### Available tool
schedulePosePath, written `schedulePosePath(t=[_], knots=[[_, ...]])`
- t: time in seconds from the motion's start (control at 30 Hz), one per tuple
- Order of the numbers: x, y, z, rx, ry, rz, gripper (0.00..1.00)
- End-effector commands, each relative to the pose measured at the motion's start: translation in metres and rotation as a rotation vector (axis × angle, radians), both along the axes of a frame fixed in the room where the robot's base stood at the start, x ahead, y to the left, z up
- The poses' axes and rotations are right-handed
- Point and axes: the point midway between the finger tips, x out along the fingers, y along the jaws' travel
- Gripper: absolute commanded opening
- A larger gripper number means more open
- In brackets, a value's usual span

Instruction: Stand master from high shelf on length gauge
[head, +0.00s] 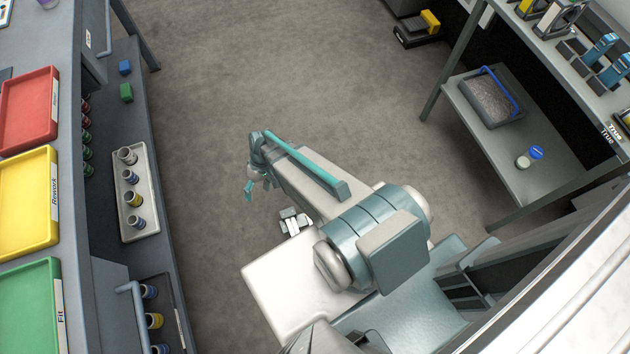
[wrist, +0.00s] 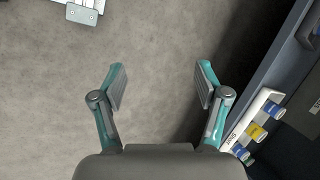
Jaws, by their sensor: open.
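My gripper (head: 258,182) hangs open over the bare floor in the middle of the head view. In the wrist view my gripper (wrist: 161,78) shows both teal fingers spread wide, with nothing between them but floor. A pale tray (head: 151,214) on the left-hand lower shelf holds several small cylinders, one with a yellow band (head: 133,199). I cannot tell which piece is the master. Blue-and-dark instruments (head: 598,52) stand on the upper right bench; I cannot tell whether one is the length gauge. My gripper is apart from all of these.
Red (head: 27,112), yellow (head: 26,201) and green (head: 29,308) trays lie on the left bench. A dark tray (head: 173,318) holds more cylinders below. At right, a blue-handled box (head: 491,97) and blue disc (head: 536,153) sit on a lower shelf.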

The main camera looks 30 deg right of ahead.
Motion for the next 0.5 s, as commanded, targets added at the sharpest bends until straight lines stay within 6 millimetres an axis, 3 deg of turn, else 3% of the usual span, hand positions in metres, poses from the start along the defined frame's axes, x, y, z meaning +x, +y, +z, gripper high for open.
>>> schedulePosePath(t=[0.03,0.1,0.2,0.33,0.5], knots=[[-0.051,-0.014,-0.004,-0.063,0.076,-0.015,0.74],[-0.101,-0.032,-0.009,-0.152,0.166,-0.036,0.74],[-0.161,-0.055,-0.011,-0.269,0.268,-0.06,0.74],[-0.212,-0.076,-0.006,-0.383,0.352,-0.078,0.74],[-0.238,-0.088,-0.003,-0.451,0.393,-0.089,0.74]])
